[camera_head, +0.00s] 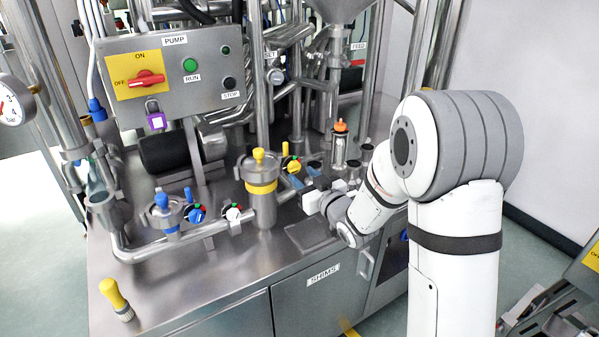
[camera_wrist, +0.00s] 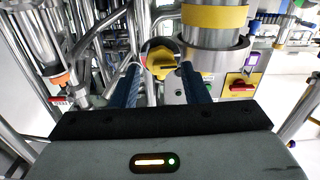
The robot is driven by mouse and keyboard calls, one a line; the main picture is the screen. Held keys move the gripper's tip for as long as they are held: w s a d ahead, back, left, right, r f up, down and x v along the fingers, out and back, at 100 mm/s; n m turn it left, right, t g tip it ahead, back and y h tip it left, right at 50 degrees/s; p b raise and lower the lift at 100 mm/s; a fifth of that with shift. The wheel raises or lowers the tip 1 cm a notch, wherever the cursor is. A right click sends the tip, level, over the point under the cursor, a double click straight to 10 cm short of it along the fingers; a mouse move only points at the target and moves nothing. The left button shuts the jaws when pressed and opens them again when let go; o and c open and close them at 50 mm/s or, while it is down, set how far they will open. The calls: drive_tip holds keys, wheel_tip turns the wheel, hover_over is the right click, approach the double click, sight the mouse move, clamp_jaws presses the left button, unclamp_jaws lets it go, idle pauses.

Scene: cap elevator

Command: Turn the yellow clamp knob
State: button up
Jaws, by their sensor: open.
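Two yellow knobs show near my gripper. One small yellow knob (camera_head: 292,164) sits on a round metal fitting right of the yellow-banded vessel. It also shows in the wrist view (camera_wrist: 160,65), framed between my fingers. The other yellow knob (camera_head: 258,154) stands on the vessel's lid. I cannot tell for certain which is the clamp knob. My gripper (camera_head: 303,176) is open with nothing in it, its blue fingers pointing at the small knob; it fills the lower wrist view (camera_wrist: 160,82). I cannot tell whether a finger touches the knob.
The vessel (camera_head: 263,204) stands left of my gripper; the wrist view shows its yellow band (camera_wrist: 214,17). An orange-capped sight tube (camera_head: 339,145) stands to the right. A blue knob (camera_head: 194,213), a white knob (camera_head: 233,212) and the pump box (camera_head: 168,75) lie left. The front steel top is mostly clear.

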sight(295, 168)
drive_tip(key=shift+x, duration=1.4)
drive_tip(key=shift+c, duration=0.4)
drive_tip(key=c, duration=0.6)
